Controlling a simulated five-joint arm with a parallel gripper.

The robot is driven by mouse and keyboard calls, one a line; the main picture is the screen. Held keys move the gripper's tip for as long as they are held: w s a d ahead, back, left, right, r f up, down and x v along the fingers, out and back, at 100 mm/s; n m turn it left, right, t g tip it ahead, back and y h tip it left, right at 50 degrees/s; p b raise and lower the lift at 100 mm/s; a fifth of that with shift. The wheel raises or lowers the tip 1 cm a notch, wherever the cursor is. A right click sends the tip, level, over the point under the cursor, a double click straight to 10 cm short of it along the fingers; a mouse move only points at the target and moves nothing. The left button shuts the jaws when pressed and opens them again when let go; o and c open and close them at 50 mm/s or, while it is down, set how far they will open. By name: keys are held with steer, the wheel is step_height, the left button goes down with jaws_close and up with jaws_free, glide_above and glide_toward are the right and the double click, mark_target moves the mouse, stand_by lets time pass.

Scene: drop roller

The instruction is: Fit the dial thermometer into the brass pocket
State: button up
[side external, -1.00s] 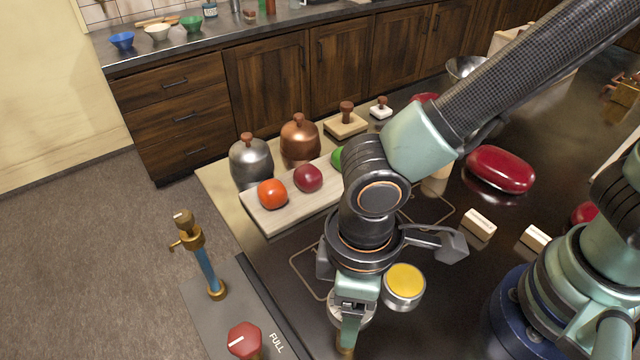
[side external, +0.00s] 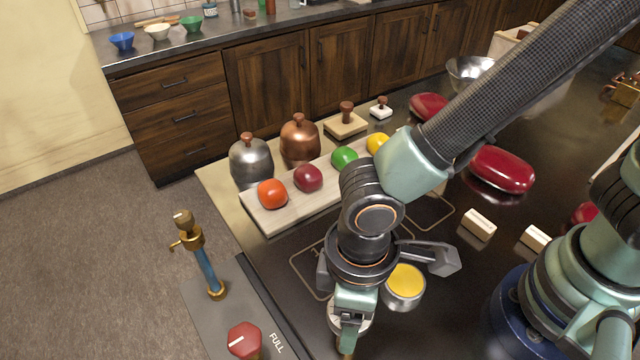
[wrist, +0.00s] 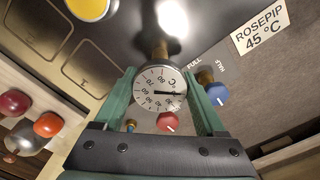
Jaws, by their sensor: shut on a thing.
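The dial thermometer (wrist: 158,88) has a round white face with black numbers and a needle, and faces my wrist camera. My gripper (wrist: 162,92) is shut on it, one green finger on each side. In the side view my gripper (side external: 347,330) points down near the bottom edge and covers most of the thermometer. A brass part (wrist: 160,50), which looks like the pocket, shows just beyond the dial. Brass also shows under the fingers in the side view (side external: 346,345). The stem is hidden, so I cannot tell whether it is inside the pocket.
A yellow-topped tin (side external: 404,288) stands close right of my gripper. A red knob (side external: 244,340) and a blue-and-brass tap post (side external: 207,265) stand left. A board (side external: 270,222) with fruit lies behind. A blue knob (wrist: 216,94) sits right of the fingers.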

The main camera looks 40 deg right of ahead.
steer(key=shift+f, duration=0.75)
steer(key=o, duration=1.4)
steer(key=shift+c, duration=0.2)
step_height(320, 180, up, 12)
steer(key=shift+r, duration=0.1)
